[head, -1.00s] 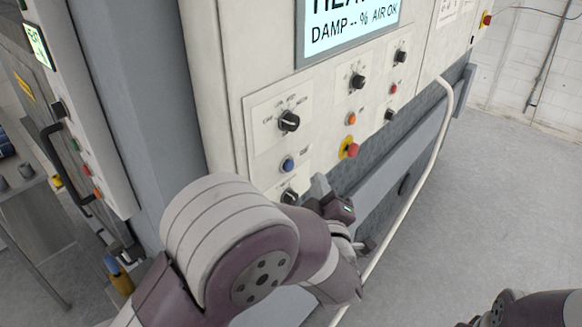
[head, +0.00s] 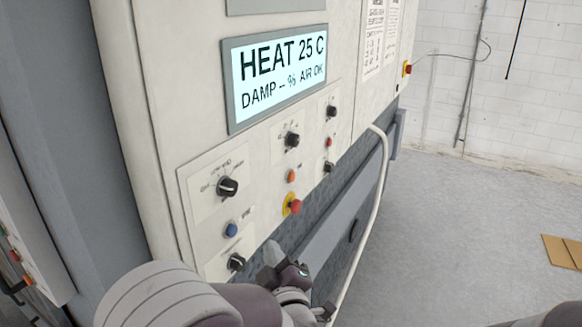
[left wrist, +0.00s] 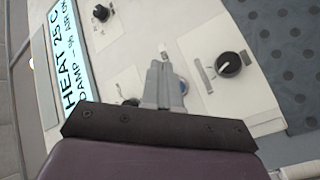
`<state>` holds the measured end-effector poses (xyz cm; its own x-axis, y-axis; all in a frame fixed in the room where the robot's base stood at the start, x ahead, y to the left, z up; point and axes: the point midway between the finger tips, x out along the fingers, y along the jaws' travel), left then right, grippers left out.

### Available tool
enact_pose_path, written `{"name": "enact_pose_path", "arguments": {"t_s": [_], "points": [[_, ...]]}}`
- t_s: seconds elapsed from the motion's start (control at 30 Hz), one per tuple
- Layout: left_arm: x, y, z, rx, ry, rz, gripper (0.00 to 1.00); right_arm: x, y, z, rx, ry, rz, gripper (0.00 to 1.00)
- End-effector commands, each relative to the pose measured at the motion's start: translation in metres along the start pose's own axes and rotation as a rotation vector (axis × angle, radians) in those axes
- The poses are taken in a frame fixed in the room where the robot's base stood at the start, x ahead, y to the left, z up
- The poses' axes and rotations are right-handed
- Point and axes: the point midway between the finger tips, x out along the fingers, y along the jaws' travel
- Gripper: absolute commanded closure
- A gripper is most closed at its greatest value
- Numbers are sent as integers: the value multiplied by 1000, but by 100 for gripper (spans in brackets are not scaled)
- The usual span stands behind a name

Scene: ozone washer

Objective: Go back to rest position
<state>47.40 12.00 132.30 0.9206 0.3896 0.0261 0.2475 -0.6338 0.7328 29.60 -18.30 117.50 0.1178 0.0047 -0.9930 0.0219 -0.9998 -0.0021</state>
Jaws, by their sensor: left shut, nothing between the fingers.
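My left gripper (head: 271,252) shows at the bottom middle of the head view, in front of the lower part of the machine's control panel. Its fingers are closed together with nothing between them. In the head view the blue button (head: 231,230) and the lower black knob (head: 236,262) are left of the gripper. My right gripper is not in view.
The panel carries a lit display (head: 279,72) reading HEAT 25 C, several knobs and a red emergency button (head: 293,205) on yellow. A pale pipe (head: 377,205) runs down the machine's right side. Open floor (head: 460,240) lies to the right, with a brown sheet (head: 563,251) on it.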

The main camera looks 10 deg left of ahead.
Motion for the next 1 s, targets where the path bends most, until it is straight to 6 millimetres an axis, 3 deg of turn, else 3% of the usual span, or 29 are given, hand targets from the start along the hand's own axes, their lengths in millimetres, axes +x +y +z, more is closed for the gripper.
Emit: {"name": "enact_pose_path", "arguments": {"t_s": [0.07, 0.17, 0.2, 0.27, 0.33, 0.4, 0.47, 0.53, 0.63, 1.0], "points": [[-5, -7, 35, 80, -176, -13, 100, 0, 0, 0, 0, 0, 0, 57], [-39, -23, 102, 291, -589, 8, 100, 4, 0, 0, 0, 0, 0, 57], [-58, -41, 122, 400, -768, 12, 100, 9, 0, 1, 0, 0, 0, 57], [-89, -77, 137, 574, -1020, 8, 100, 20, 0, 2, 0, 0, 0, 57], [-124, -127, 131, 769, -1278, -22, 100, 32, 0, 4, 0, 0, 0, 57], [-150, -175, 107, 923, -1475, -78, 100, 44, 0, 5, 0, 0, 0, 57], [-163, -206, 85, 1002, -1577, -137, 100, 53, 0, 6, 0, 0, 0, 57], [-162, -234, 65, 1024, -1603, -207, 100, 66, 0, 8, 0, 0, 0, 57], [-147, -242, 54, 972, -1551, -258, 100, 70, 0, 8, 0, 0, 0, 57], [-145, -242, 50, 957, -1544, -273, 100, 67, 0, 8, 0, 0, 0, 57]]}}
